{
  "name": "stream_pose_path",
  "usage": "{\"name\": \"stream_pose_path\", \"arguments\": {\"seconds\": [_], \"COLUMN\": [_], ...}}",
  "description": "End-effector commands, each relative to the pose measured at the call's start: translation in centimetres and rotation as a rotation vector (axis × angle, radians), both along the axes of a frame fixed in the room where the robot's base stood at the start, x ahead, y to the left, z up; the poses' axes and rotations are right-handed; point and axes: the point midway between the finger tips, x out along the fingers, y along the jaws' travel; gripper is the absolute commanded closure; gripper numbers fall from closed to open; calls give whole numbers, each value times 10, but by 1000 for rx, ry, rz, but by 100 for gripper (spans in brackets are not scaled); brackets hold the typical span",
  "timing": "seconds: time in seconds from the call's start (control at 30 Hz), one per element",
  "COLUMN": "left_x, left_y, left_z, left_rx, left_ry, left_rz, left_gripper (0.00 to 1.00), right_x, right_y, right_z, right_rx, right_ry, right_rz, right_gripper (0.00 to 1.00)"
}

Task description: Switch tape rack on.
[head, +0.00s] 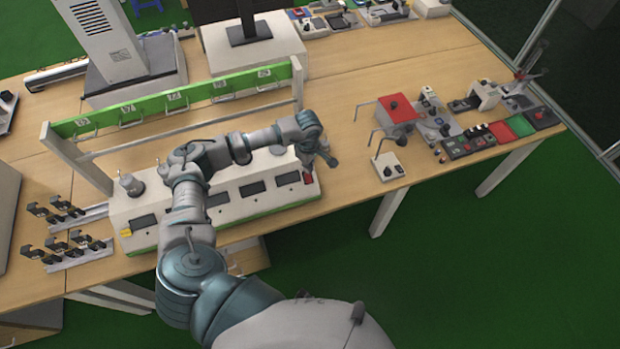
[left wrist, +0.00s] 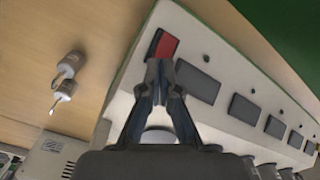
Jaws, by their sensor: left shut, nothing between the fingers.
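The tape rack is a long white box (head: 135,208) with a green lower edge, a row of dark panels and a green bar (head: 165,100) with numbered hooks above it. A red switch (head: 308,178) with a dark edge sits at its right end. The switch also shows in the left wrist view (left wrist: 166,46), beyond the fingertips. My left gripper (head: 328,161) is over the rack's right end, beside the switch. In the left wrist view its fingers (left wrist: 163,76) are shut and empty, close to the switch. I cannot tell whether they touch it. My right gripper is out of view.
Right of the rack stand a red box (head: 396,108) with levers and a small white switch box (head: 388,166). Dark clamps (head: 65,243) stand at the left. A grey tower (head: 110,40) and a monitor are behind. Bare table lies right of the rack.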

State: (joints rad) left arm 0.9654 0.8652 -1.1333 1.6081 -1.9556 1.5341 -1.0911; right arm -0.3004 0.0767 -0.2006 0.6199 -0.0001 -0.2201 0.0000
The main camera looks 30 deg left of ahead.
Motion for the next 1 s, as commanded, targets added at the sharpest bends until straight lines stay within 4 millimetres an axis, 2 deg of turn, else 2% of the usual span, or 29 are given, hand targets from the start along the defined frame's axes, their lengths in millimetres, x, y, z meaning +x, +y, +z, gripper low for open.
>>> {"name": "stream_pose_path", "arguments": {"seconds": [0.23,1.0], "left_x": [0,0], "left_y": [1,1], "left_z": [-5,-16], "left_rx": [0,0], "left_ry": [0,1], "left_rz": [1,1], "left_gripper": [100,100], "right_x": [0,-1], "right_y": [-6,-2], "right_z": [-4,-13], "right_rx": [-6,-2], "right_ry": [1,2], "right_rz": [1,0], "right_gripper": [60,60]}}
